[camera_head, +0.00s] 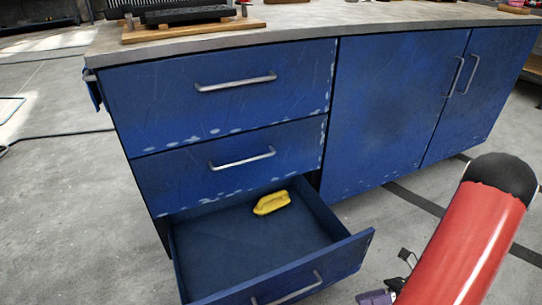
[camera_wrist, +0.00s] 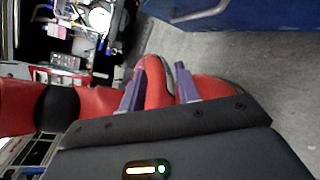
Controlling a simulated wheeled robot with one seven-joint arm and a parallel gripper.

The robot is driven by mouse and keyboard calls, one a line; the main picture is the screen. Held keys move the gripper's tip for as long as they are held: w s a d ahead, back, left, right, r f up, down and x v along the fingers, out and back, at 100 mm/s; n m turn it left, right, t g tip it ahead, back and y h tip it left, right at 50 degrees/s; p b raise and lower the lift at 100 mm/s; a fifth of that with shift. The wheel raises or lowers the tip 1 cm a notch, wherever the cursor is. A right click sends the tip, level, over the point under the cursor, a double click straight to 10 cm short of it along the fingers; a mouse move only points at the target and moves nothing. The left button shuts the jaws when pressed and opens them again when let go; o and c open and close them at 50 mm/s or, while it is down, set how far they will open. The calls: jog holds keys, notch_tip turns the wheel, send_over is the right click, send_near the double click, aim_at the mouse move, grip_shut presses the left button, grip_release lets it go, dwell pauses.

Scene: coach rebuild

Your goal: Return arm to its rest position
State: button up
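My arm shows red with a black end cap at the lower right of the head view. My gripper (camera_wrist: 159,72) shows in the wrist view with its two purple-grey fingers apart and nothing held between them. Red and black parts of my own arm and body show behind the fingers. In the head view only a small purple-grey part of my gripper (camera_head: 376,297) shows at the bottom edge, right of the open drawer, and the rest is out of frame.
The blue cabinet's bottom drawer (camera_head: 364,246) is pulled open, with a yellow tool-like object (camera_head: 271,203) inside. The upper two drawers and doors (camera_head: 395,110) are shut. A wooden board (camera_head: 190,31) lies on the worktop.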

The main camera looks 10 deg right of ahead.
jog(key=a+r+n+t+h+p, duration=0.1)
jog(key=a+r+n+h, duration=0.3)
jog(key=r+n, duration=0.5)
jog(key=a+r+n+t+h+p, duration=0.1)
jog(key=a+r+n+h, duration=0.3)
jog(key=r+n, duration=0.5)
jog(key=a+r+n+t+h, duration=0.3)
jog(key=a+r+n+h, duration=0.1)
jog(key=r+n+h, duration=0.3)
notch_tip(320, 180, up, 2)
jog(key=n, duration=0.3)
jog(key=shift+w+r+n+h+p, duration=0.2)
jog(key=shift+n+h+p, duration=0.1)
jog(key=shift+n+p, duration=0.1)
